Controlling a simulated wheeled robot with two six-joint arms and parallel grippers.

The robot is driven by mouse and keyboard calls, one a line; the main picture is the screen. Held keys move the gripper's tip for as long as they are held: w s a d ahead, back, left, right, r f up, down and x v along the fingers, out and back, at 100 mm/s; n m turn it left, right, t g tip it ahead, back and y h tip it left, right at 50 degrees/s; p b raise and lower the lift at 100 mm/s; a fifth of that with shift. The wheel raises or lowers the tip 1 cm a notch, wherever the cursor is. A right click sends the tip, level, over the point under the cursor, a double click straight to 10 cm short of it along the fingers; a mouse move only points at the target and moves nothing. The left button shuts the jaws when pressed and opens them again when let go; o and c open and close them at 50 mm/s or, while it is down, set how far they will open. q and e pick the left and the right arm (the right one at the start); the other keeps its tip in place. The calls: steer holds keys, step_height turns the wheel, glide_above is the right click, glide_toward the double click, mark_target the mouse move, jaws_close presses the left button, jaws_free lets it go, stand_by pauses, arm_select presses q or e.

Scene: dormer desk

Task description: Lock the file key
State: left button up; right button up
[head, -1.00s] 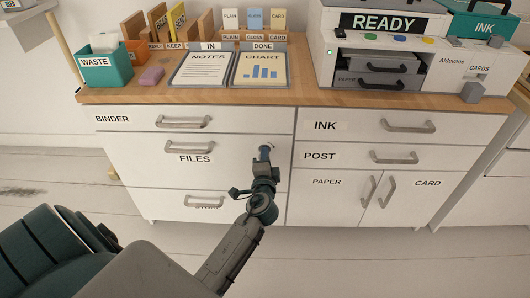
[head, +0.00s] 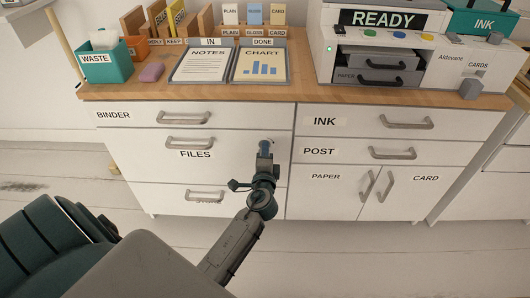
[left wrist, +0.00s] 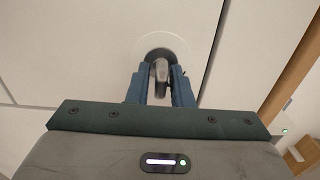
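The file key (left wrist: 160,76) sits in a round light lock plate on the drawer front, in the left wrist view. In the head view the lock (head: 267,141) is at the upper right of the FILES drawer (head: 230,160), which looks closed. My left gripper (head: 264,147) is at the lock, coming from below. My right gripper is not in view.
The BINDER drawer (head: 240,117) is above and the lower drawer (head: 165,198) below, both with bar handles. INK (head: 350,121) and POST (head: 345,152) drawers are to the right. The desktop (head: 215,92) carries trays, a waste box and a printer.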

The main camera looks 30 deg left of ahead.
arm_select(q)
steer(key=shift+o, duration=0.9)
steer(key=v, duration=1.1)
steer(key=shift+w, duration=0.1)
